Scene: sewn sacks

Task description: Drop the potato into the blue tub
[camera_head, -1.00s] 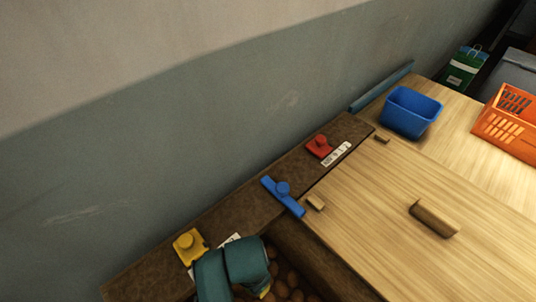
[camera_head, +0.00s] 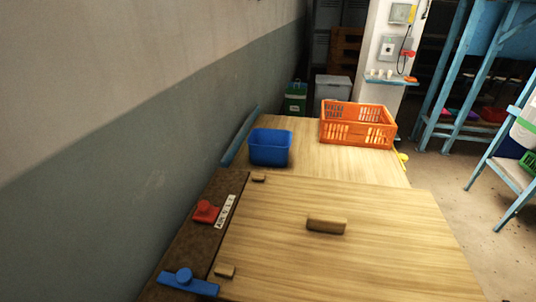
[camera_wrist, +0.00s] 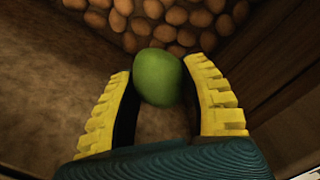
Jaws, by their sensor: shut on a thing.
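In the wrist view my gripper (camera_wrist: 160,74) has two yellow ribbed fingers. It is shut on a smooth, rounded green potato (camera_wrist: 158,80), held between the fingertips. Beyond it lie many brown potatoes (camera_wrist: 180,17) in a dark-walled bin. Whether the held potato is clear of the bin floor I cannot tell. In the head view the blue tub (camera_head: 270,150) stands on the far left part of the wooden top, near the wall. It looks empty, though its floor is only partly visible. My gripper is not in the head view.
An orange crate (camera_head: 358,126) stands right of the tub. A wooden handle block (camera_head: 326,225) sits on the nearer wooden lid. A red knob (camera_head: 206,211) and a blue handle (camera_head: 187,281) sit on the brown edge at left. The wooden top before the tub is mostly clear.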

